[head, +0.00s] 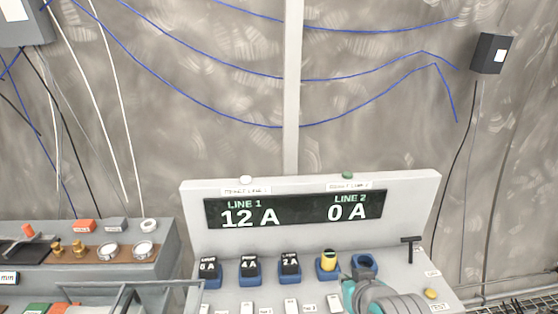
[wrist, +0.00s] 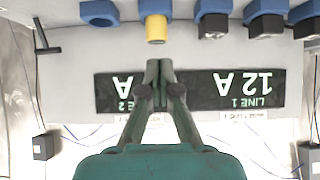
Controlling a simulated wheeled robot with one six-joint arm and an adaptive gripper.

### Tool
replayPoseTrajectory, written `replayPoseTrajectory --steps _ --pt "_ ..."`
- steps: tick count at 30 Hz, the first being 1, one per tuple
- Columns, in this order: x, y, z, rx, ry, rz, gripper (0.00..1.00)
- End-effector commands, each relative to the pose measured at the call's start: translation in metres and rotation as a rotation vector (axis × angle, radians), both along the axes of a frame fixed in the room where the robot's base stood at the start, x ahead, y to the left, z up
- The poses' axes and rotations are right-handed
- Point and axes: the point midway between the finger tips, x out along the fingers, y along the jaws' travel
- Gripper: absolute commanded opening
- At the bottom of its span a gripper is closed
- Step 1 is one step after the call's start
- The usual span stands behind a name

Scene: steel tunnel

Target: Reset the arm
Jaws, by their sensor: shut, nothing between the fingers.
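My gripper (wrist: 158,72) shows in the wrist view with its two dark green fingers together and nothing between them. The fingertips lie in front of the black display and point towards a yellow-topped plug (wrist: 156,28), with a gap in the picture. In the head view, part of my teal and grey arm end is at the bottom right, in front of the console (head: 425,205); the fingers cannot be made out there. The display (head: 295,209) reads 12 A for Line 1 and 0 A for Line 2.
The yellow plug sits in a blue socket (head: 327,272); an empty blue socket (head: 364,264) is right of it. Three black plugs (head: 250,264) stand to the left. A black T-handle (head: 409,247) rises at right. A grey panel (head: 100,260) stands left; blue cables (head: 200,67) hang behind.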

Motion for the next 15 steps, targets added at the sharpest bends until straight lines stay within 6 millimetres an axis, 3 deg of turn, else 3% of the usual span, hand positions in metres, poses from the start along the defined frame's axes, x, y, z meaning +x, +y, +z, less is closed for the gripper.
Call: replayPoseTrajectory --steps 8,15 --pt "-0.034 0.0 -0.066 0.001 -0.043 -0.001 0.0" --pt "-0.078 0.001 -0.114 0.001 -0.097 -0.001 0.0"
